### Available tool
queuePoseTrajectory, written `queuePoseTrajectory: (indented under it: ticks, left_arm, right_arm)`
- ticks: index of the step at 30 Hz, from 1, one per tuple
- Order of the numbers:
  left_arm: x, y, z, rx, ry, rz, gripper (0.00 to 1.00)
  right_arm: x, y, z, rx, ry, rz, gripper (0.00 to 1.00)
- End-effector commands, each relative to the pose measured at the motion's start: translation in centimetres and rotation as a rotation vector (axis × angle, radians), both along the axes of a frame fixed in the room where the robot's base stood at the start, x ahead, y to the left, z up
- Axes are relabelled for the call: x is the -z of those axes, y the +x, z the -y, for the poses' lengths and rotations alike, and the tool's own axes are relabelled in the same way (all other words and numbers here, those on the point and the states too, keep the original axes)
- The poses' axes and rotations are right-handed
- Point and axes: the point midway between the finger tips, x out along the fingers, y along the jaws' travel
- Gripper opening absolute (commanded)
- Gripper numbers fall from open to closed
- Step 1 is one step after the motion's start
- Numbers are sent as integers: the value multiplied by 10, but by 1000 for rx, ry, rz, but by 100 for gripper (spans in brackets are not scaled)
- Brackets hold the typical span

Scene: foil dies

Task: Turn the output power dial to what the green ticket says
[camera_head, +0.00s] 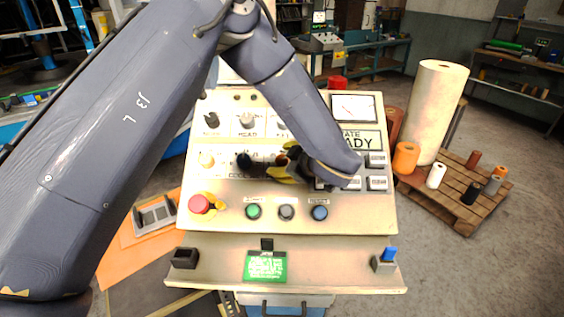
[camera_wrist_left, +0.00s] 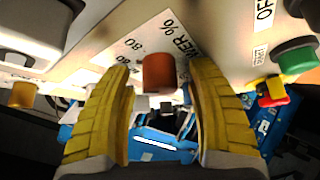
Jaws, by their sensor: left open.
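My left gripper (camera_head: 284,170) is over the middle of the control panel (camera_head: 225,225), partly hidden by its own arm. In the left wrist view its yellow fingers (camera_wrist_left: 160,85) are open, one on each side of a red-brown dial (camera_wrist_left: 157,72). Beside this dial is a printed scale with a % sign and numbers such as 60 and 80. I cannot tell whether the fingers touch the dial, and its pointer is not readable. The green ticket (camera_head: 265,267) stands on the front ledge; its writing is too small to read. My right gripper is not in view.
A red stop button (camera_head: 199,204) and green (camera_head: 253,211), grey (camera_head: 287,212) and blue (camera_head: 320,212) buttons line the lower panel. A meter (camera_head: 354,107) sits top right.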

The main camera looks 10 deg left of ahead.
Motion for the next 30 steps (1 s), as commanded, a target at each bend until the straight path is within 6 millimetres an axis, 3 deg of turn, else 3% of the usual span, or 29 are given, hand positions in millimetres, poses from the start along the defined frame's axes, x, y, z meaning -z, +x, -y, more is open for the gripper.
queuePoseTrajectory:
  ticks: [18,30]
  left_arm:
    - [-49,-58,56,0,1,1,57]
    - [-60,-71,67,-1,1,0,57]
  right_arm:
    - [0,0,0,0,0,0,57]
    - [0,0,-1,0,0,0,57]
